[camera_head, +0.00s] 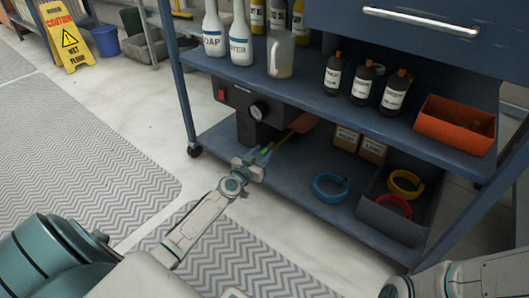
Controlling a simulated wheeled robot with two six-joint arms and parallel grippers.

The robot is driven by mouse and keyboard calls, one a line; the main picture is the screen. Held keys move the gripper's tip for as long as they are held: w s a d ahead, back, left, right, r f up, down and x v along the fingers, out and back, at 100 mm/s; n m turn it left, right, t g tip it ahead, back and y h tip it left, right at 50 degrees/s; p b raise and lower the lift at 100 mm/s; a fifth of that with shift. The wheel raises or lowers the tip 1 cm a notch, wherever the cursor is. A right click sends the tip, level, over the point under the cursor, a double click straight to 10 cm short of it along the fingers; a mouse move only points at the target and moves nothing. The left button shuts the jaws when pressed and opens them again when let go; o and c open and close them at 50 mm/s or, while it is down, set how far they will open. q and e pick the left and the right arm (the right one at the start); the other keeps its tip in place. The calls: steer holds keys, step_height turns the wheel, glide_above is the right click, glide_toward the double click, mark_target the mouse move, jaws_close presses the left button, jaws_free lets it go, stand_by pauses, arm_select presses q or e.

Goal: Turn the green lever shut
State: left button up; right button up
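The green lever (266,151) shows as a small green tip low in the cart, just below the dark machine (252,108) with the round gauge. My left gripper (256,162) is at the lever, its fingers close around or beside the tip; I cannot tell whether they touch it. The gripper hides part of the lever, and the finger gap is too small to judge. A copper-coloured part (301,123) sits just right of the lever on a thin bar. My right arm shows at the bottom right corner, but its gripper fingers do not show.
The blue cart's upper shelf (310,92) holds bottles, a jug (281,54) and an orange bin (455,124). Its lower shelf (290,178) holds small boxes, a blue ring (330,187) and a dark tray (392,222). A cart post (180,80) stands left of the machine. Floor to the left is open.

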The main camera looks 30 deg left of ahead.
mark_target(267, 149)
arm_select(q)
steer(key=shift+w, duration=1.05)
jaws_close()
